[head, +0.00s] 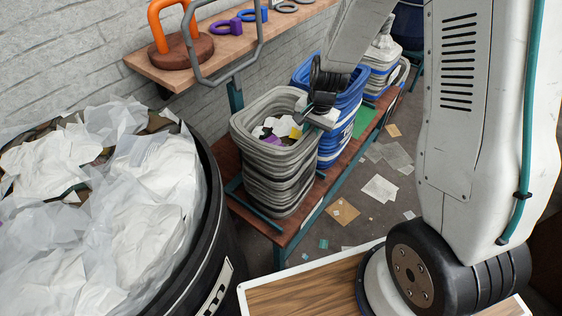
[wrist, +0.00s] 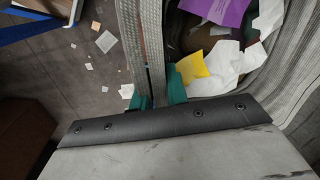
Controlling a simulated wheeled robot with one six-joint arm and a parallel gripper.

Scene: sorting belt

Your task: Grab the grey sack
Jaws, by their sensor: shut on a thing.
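The grey sack (head: 243,128) looks like a ribbed, open-topped grey tub on top of a stack of similar grey ones. It holds white, yellow and purple scraps. My gripper (head: 318,113) is at its right rim in the head view. In the wrist view, the teal-tipped fingers of my gripper (wrist: 158,90) are on either side of the sack's ribbed rim (wrist: 129,40), shut on it. The sack's inside and far wall also show there. It sits upright, and I cannot tell whether it is lifted off the stack.
Blue tubs (head: 349,103) stand stacked right behind the grey stack, on a brown bench (head: 304,214). A wooden shelf (head: 213,45) with an orange-handled weight (head: 180,48) is above left. A black bin (head: 203,255) full of white bags fills the left. Paper litters the floor.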

